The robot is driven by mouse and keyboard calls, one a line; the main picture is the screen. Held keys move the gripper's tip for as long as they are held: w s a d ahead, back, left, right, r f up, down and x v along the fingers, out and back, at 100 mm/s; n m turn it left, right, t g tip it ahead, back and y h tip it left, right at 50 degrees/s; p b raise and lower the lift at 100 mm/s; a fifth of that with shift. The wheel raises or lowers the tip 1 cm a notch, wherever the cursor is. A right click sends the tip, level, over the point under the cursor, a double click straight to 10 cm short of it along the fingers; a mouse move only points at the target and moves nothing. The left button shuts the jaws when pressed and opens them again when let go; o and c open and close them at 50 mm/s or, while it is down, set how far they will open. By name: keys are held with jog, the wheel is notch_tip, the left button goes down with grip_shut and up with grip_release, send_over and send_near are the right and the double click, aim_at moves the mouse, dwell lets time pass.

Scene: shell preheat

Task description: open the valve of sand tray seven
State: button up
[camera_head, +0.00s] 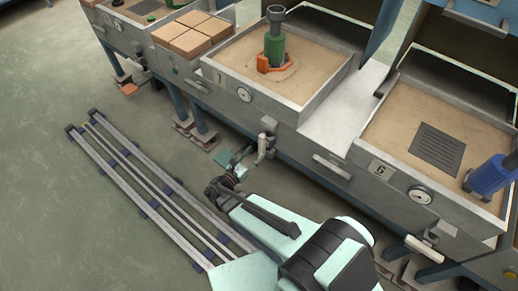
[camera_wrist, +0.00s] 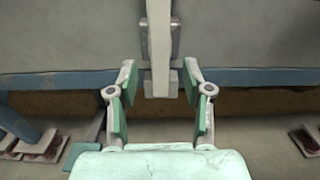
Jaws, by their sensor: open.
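Sand tray seven (camera_head: 228,92) is a grey metal box of sand with a "7" plate and a round gauge on its front. Its valve (camera_head: 262,147) hangs below the tray front with a pale upright lever. In the wrist view, the lever (camera_wrist: 159,40) comes down from the top centre, in front of a grey bracket. My gripper (camera_head: 236,160) is just left of the lever in the head view. In the wrist view my gripper (camera_wrist: 159,78) is open, its fingers on either side of the lever's lower end with gaps showing. Their depth relative to the lever is unclear.
A green part with an orange base (camera_head: 274,52) stands in tray seven's sand. Tray six (camera_head: 385,172) is to the right, holding a grate and a blue part. Several tan blocks (camera_head: 190,38) sit to the left. A rail track (camera_head: 150,195) crosses the open floor.

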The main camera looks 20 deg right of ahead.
jog(key=shift+v, duration=2.95)
jog(key=s+d+f+m+g+y+p, duration=0.1)
jog(key=s+d+f+m+g+y, duration=0.15)
jog(key=s+f+m+g, duration=0.35)
jog(key=s+d+f+m+g+y+p, duration=0.1)
jog(key=s+f+m+g+y, duration=0.35)
jog(key=s, duration=0.45)
jog(key=s+a+m+g+y+p, duration=0.1)
jog(key=s+m+g+y+p, duration=0.1)
jog(key=s+m, duration=0.5)
jog(key=s+a+r+m+g+y+p, duration=0.1)
jog(key=s+m+g+y+p, duration=0.2)
jog(key=s+m+y, duration=0.3)
jog(key=s+p, duration=0.1)
jog(key=s, duration=0.1)
jog(key=shift+s+a+r+m+y, duration=0.25)
jog(key=shift+s+a+m+y, duration=0.05)
jog(key=shift+s+a+m, duration=0.1)
jog(key=shift+c, duration=0.4)
